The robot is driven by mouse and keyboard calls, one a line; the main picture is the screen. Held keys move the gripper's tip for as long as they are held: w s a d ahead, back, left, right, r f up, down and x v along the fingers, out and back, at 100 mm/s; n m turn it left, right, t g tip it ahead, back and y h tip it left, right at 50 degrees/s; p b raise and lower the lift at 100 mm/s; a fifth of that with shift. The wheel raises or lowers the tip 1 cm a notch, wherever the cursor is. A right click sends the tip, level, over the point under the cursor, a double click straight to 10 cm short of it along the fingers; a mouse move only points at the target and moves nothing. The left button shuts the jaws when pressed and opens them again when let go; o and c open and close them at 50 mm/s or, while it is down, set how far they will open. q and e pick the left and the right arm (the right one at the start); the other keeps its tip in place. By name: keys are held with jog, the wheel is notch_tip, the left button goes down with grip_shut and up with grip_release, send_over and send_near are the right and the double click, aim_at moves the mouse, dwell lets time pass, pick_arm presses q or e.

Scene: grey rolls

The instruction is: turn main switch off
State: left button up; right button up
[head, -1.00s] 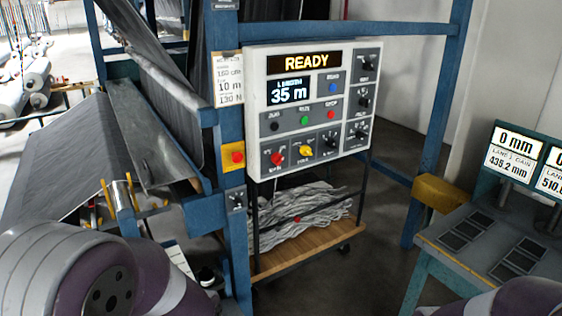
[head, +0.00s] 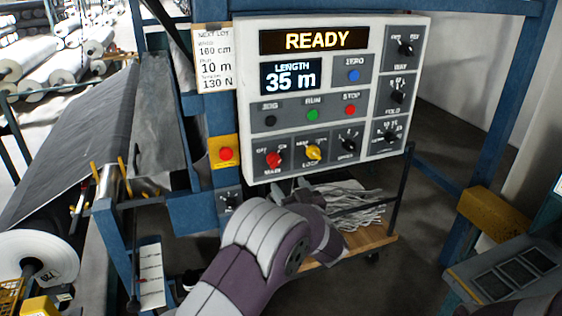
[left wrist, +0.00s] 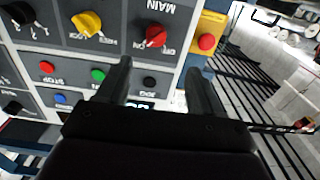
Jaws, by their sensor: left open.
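The main switch (head: 274,159) is a red knob at the lower left of the white control panel (head: 245,100), between OFF and ON labels. Its pointer seems turned toward ON. The left wrist view shows the panel upside down, with the red knob (left wrist: 152,37) just beyond the fingertips. My left gripper (left wrist: 160,78) is open and empty, its two dark fingers apart and pointing at the panel. My right gripper is not in view.
The yellow lock knob (head: 314,152) sits close right of the main switch. A red button on a yellow plate (head: 225,154) is at its left, on the blue post. A wooden cart (head: 375,240) with grey scraps stands below the panel.

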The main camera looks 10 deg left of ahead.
aim_at(277, 165)
pick_arm(q)
jog(key=p+x, duration=0.1)
jog(key=x, duration=0.4)
jog(key=d+p+x, duration=0.1)
jog(key=x, duration=0.2)
jog(key=shift+w+a+f+p, duration=0.1)
jog(key=shift+w+a+p, duration=0.05)
jog(key=shift+w+p, duration=0.3)
jog(key=x, duration=0.3)
jog(key=shift+s+a+p, duration=0.15)
jog(key=shift+s+p, duration=0.05)
jog(key=shift+p, duration=0.1)
jog(key=shift+w+a, duration=0.2)
jog(key=shift+a, duration=0.15)
jog(key=shift+w+d, duration=0.15)
jog(key=shift+w, duration=0.15)
jog(key=c, duration=1)
